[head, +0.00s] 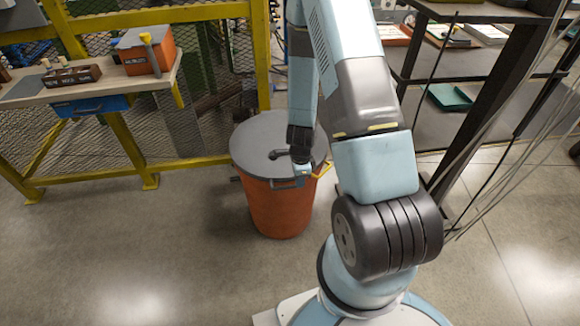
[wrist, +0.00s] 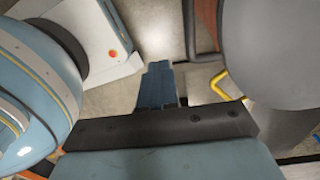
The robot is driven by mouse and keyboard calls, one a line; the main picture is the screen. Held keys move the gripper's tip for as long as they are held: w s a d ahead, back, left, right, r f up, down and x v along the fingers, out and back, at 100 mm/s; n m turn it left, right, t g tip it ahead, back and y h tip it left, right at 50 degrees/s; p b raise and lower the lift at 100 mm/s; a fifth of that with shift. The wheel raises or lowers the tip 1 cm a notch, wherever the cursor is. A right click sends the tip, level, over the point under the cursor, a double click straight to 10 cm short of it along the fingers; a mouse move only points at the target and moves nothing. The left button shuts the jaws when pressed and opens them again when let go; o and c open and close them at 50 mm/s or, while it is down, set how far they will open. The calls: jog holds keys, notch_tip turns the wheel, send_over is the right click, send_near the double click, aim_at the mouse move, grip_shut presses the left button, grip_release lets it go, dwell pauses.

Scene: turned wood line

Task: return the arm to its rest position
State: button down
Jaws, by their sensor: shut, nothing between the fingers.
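My arm reaches up and over, then hangs down in front of the orange bin (head: 280,207) in the head view. My gripper (head: 302,170) is at the arm's lower end, in front of the right part of the bin's grey lid (head: 262,130). In the wrist view my gripper (wrist: 157,68) shows its blue fingers together, with nothing between them, over bare floor. The grey lid (wrist: 275,45) and a yellow handle (wrist: 218,84) are to its right. I cannot tell from the head view whether the gripper touches the bin.
A bench (head: 100,88) with a dark wooden tray (head: 72,77) and an orange box (head: 146,56) stands at the left. A yellow-framed mesh fence (head: 262,60) is behind the bin. Shelves (head: 425,112) and hanging cables are at the right. The floor at front left is clear.

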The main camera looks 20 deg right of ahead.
jog(key=w+a+r+n+t+y, duration=0.2)
jog(key=r+n, duration=0.8)
jog(key=r, duration=1.9)
jog(key=s+r+n+t+h, duration=0.2)
jog(key=s+r+n+t, duration=0.2)
jog(key=s+r+n, duration=0.6)
jog(key=shift+s+f+v, duration=0.4)
jog(key=shift+s+v, duration=0.35)
jog(key=shift+v, duration=6.2)
